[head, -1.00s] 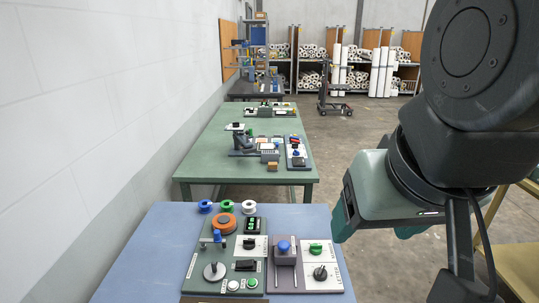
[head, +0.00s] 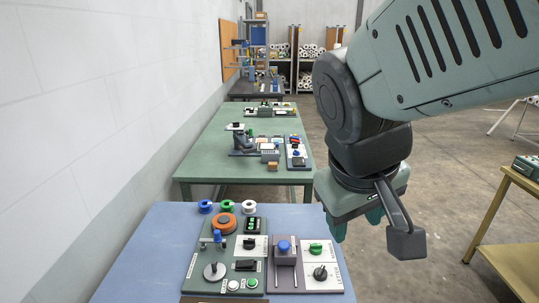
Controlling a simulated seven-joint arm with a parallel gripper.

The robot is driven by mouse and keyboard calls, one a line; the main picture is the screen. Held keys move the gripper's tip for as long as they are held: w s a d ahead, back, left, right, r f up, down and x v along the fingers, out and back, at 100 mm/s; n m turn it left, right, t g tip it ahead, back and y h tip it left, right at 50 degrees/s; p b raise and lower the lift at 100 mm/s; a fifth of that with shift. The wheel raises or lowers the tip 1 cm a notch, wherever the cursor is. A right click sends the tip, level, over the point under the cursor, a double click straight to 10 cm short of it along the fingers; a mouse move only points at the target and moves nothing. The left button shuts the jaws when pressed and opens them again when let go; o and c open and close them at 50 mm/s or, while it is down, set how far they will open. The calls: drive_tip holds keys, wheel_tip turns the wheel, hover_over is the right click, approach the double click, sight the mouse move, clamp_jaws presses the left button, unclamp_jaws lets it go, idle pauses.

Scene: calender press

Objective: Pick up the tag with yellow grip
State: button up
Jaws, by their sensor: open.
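I cannot make out a tag with a yellow grip in the head view; it may be hidden or too small to see. My gripper (head: 357,223) hangs in the air to the right of the blue table, pointing down. Its teal fingers are apart and nothing shows between them. My gripper is right of the device panels and clear of them.
The blue table (head: 140,262) bears panels with knobs and buttons (head: 240,284), an orange disc (head: 222,224) and several spools (head: 227,206). A green table (head: 215,145) with devices stands behind. A yellow-framed bench (head: 510,240) stands at right. A wall borders the left.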

drive_tip(key=w+a+f+n+g, duration=0.1)
drive_tip(key=w+a+f+n, duration=0.2)
drive_tip(key=w+f+n, duration=0.45)
drive_tip(key=a+f+n+g, duration=0.1)
drive_tip(key=a+f, duration=0.3)
drive_tip(key=f, duration=0.4)
drive_tip(key=s+a+f+n+g+y, duration=0.1)
drive_tip(key=a+f+n, duration=0.2)
drive_tip(key=f, duration=0.6)
drive_tip(key=a+f+n+g+y, duration=0.1)
drive_tip(key=a+f+n, duration=0.1)
drive_tip(key=a+f, duration=0.3)
drive_tip(key=shift+s+a+f+n, duration=0.1)
drive_tip(key=shift+s+f+n, duration=0.1)
drive_tip(key=shift+f, duration=0.7)
drive_tip(key=shift+s+a+f+n, duration=0.1)
drive_tip(key=shift+s+f+n, duration=0.1)
drive_tip(key=shift+f, duration=0.65)
drive_tip(key=shift+w+d+f, duration=0.1)
drive_tip(key=shift+f, duration=1.4)
drive_tip(key=shift+w+d+f, duration=0.1)
drive_tip(key=shift+f, duration=1.4)
clamp_jaws()
